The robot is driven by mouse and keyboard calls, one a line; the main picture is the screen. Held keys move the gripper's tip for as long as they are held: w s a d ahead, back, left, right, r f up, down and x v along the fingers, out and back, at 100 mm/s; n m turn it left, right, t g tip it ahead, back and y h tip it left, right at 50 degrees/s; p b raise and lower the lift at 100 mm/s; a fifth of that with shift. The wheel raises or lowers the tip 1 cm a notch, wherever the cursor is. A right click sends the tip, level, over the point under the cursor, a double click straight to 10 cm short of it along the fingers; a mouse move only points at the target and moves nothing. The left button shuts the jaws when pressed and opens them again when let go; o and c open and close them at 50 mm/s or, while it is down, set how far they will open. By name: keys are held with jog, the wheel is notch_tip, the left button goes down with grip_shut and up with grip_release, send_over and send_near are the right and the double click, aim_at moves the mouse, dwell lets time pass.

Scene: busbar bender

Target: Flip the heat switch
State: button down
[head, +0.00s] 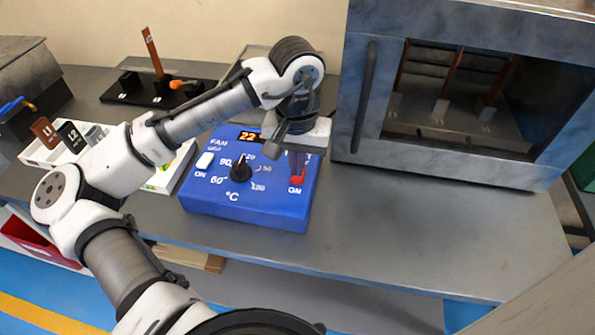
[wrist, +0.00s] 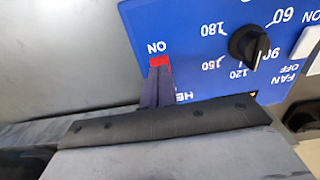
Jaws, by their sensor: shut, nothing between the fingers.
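The blue control box (head: 262,209) stands on the grey bench in the head view. Its red heat switch (head: 298,181) is on the right of its top face, beside an ON label, and it also shows in the wrist view (wrist: 160,65). My gripper (head: 297,176) is shut and empty, with its fingers pointing down at the switch. In the wrist view the fingertips (wrist: 158,72) overlap the red switch and hide much of it. I cannot tell whether they touch it.
The box also carries a black dial (head: 241,168), a white fan switch (head: 205,160) and a lit display (head: 250,136). A grey oven (head: 462,165) with a window stands right of it. A black stand (head: 165,92) and white trays are left. The front right bench is clear.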

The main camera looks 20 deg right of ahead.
aim_at(297, 179)
jog(key=shift+f+b, duration=0.5)
jog(key=shift+f, duration=0.45)
dwell(0.9)
notch_tip(297, 179, up, 7)
jog(key=p, duration=0.7)
jog(key=shift+r, duration=0.1)
dwell(0.4)
